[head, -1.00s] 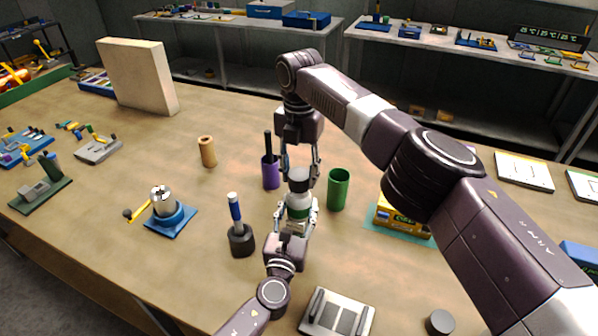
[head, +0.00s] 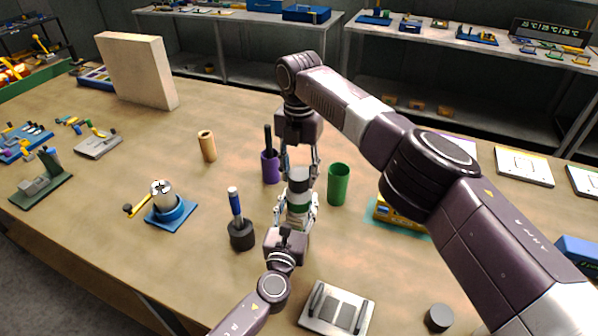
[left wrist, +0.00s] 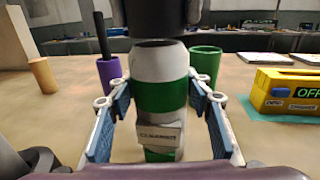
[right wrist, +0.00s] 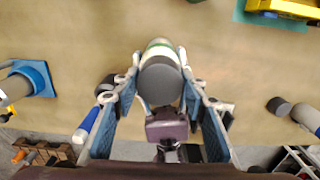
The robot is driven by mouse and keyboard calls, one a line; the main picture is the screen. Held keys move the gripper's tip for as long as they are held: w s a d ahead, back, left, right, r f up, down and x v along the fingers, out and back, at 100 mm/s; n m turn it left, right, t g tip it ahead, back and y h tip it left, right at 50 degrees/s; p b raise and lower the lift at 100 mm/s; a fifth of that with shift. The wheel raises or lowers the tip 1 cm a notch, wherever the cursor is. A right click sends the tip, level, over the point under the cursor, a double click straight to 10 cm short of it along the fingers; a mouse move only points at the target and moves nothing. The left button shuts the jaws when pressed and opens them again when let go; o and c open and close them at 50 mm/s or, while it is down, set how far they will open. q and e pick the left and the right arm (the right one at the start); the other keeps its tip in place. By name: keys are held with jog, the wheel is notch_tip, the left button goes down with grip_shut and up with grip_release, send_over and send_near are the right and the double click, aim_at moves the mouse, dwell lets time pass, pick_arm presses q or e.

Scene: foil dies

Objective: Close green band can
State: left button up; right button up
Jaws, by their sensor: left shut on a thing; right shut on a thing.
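The can (left wrist: 160,65) is white with a green band. It stands upright between the fingers of my left gripper (head: 298,208), which is shut on it; it also shows in the head view (head: 299,207). A small label block sits in front of it in the left wrist view. A dark grey lid (right wrist: 161,84) is held by my right gripper (head: 300,174), shut on it from above. The lid is over the can's top, roughly in line with it. In the left wrist view they are very close; I cannot tell whether they touch.
A green cup (head: 338,185) stands just right of the can and a purple holder (head: 270,168) just left. A blue-handled tool in a dark base (head: 240,234) is at front left. A yellow box (head: 398,214) stands on the right. A grey plate fixture (head: 337,311) lies in front.

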jog(key=shift+f, duration=0.35)
jog(key=o, duration=0.9)
jog(key=shift+c, duration=0.2)
notch_tip(320, 180, up, 12)
pick_arm(q)
jog(key=o, duration=1.8)
jog(key=shift+c, duration=0.2)
jog(key=v, duration=1.2)
